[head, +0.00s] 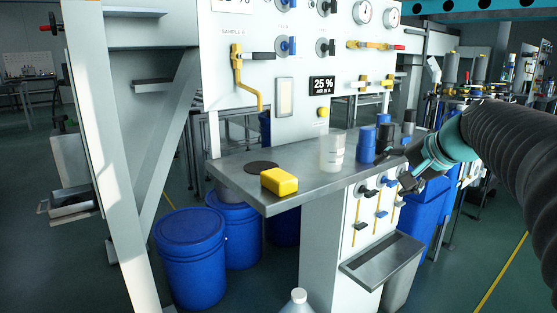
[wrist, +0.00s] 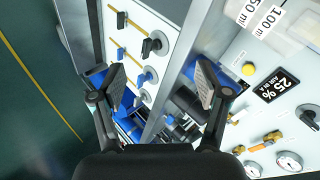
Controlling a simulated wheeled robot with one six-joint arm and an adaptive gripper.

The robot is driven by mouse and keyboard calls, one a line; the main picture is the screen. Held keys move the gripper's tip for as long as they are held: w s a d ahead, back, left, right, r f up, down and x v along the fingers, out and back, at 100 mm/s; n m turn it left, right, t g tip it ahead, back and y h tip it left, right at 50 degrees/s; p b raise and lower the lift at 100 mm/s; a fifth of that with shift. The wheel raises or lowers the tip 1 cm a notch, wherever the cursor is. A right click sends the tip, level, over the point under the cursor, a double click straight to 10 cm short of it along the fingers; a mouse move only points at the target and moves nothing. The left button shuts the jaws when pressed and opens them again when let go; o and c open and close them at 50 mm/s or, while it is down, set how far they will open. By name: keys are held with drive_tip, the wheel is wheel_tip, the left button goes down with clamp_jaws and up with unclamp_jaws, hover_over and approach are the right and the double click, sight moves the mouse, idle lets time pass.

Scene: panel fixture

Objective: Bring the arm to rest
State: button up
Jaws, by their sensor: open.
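My arm reaches in from the right of the head view. My gripper (head: 393,168) is beside the right end of the grey shelf (head: 310,181), close to the blue cups. In the wrist view my gripper (wrist: 160,82) has its two fingers spread wide with nothing between the pads. Past them show the panel's lower face, the shelf edge and some blue objects. In the head view I cannot tell whether a finger touches the shelf or only overlaps it.
The panel (head: 305,95) has valves and gauges above. Blue drums (head: 190,258) stand below left. Open floor lies at lower right.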

drive_tip(key=s+a+f+n+g+h+p, duration=0.1)
drive_tip(key=s+a+f+n, duration=0.2)
drive_tip(key=s, duration=0.5)
drive_tip(key=s+a+f+n+g+h+p, duration=0.1)
drive_tip(key=s+a+f+n+p, duration=0.1)
drive_tip(key=s+f, duration=0.4)
drive_tip(key=s+a+f+n+g+h+p, duration=0.1)
drive_tip(key=s+a+f+n+p, duration=0.1)
drive_tip(key=s, duration=1)
wheel_tip(320, 180, down, 2)
drive_tip(key=shift+s+a+f+n+h, duration=0.15)
drive_tip(key=shift+a+f+n+h, duration=0.15)
drive_tip(key=shift+a+n, duration=0.6)
drive_tip(key=shift+a, duration=0.1)
